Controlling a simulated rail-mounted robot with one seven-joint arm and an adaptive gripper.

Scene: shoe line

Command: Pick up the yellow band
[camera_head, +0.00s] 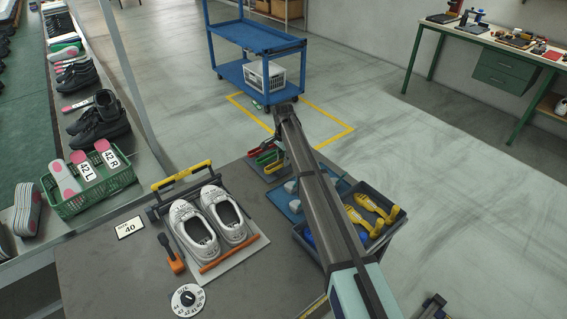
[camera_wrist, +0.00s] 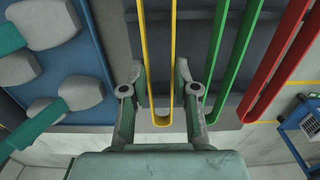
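The yellow band (camera_wrist: 162,122) is a long narrow loop in the wrist view, with its rounded end towards me. My gripper (camera_wrist: 160,68) is open, with one finger on each side of the band's two strands. Gaps show between the fingers and the strands, and I cannot tell how far the fingertips are above the surface below. A green band (camera_wrist: 217,70) and a red band (camera_wrist: 278,70) lie to the right of it. In the head view my arm covers much of the gripper and the yellow band.
A blue tray (camera_wrist: 92,45) with grey pads lies left of my gripper. In the head view, white shoes (camera_head: 208,222) stand on the grey table (camera_head: 110,285). A dark bin (camera_head: 396,226) with yellow tools is at the right. A blue cart (camera_head: 254,36) stands behind.

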